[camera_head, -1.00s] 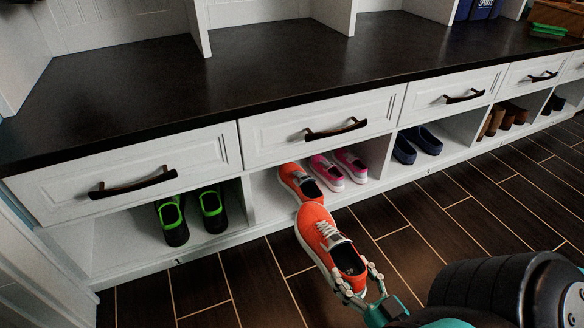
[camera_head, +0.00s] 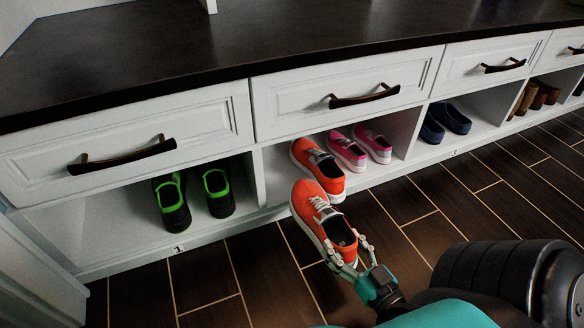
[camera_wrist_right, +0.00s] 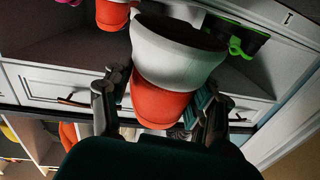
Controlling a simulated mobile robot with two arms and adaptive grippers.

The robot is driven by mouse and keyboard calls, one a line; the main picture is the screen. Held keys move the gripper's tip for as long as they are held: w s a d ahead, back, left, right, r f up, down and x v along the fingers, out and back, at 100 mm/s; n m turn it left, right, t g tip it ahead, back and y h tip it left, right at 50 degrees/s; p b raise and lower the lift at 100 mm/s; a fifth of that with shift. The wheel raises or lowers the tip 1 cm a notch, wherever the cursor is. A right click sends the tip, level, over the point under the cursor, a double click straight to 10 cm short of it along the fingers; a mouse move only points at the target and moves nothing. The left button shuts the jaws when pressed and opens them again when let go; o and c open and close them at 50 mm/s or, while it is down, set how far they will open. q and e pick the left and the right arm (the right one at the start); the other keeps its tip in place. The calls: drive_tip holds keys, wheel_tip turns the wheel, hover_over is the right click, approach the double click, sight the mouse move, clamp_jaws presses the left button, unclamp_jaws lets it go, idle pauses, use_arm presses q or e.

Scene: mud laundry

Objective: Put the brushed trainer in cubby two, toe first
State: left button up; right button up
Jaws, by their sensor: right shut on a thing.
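My right gripper (camera_head: 345,258) is shut on the heel end of an orange trainer (camera_head: 316,212) with white laces and a pale sole. The trainer is held in front of the cubby opening, its toe toward the cubbies. Its pale sole (camera_wrist_right: 175,50) and orange upper (camera_wrist_right: 160,105) fill the middle of the right wrist view, between the fingers. A matching orange trainer (camera_head: 322,172) stands at the left of the second cubby (camera_head: 385,170) from the left, beside two pink trainers (camera_head: 346,152). The held toe overlaps the standing trainer's lower end in the picture; contact cannot be told. My left gripper is out of view.
The cubby left of it (camera_head: 115,215) holds black-and-green shoes (camera_head: 172,207) and is marked 1. Blue shoes (camera_head: 447,120) stand in the cubby to the right. White drawers (camera_head: 345,95) and a dark benchtop (camera_head: 220,45) overhang the cubbies. The wood-look floor (camera_head: 205,285) is clear.

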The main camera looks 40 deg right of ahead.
sight(306, 207)
drive_tip(key=w+d, duration=0.1)
drive_tip(key=w, duration=0.8)
drive_tip(key=w+d+p, duration=0.1)
drive_tip(key=w, duration=0.8)
drive_tip(key=w+d, duration=0.1)
drive_tip(key=w, duration=0.8)
drive_tip(key=shift+w+d+r, duration=0.1)
drive_tip(key=shift+w+d, duration=0.05)
drive_tip(key=shift+d, duration=0.05)
drive_tip(key=shift+w, duration=0.2)
wheel_tip(306, 207, down, 4)
drive_tip(key=shift+r+b, duration=0.15)
drive_tip(key=shift+b, duration=0.4)
drive_tip(key=o, duration=1.4)
drive_tip(key=shift+s, duration=0.1)
drive_tip(key=s+p, duration=0.1)
drive_tip(key=s, duration=0.3)
drive_tip(key=s+a+p, duration=0.1)
drive_tip(key=s, duration=0.3)
drive_tip(key=s+p, duration=0.1)
drive_tip(key=s, duration=0.2)
drive_tip(key=shift+s+a+p, duration=0.25)
drive_tip(key=shift+s+p, duration=0.1)
drive_tip(key=shift+s, duration=0.05)
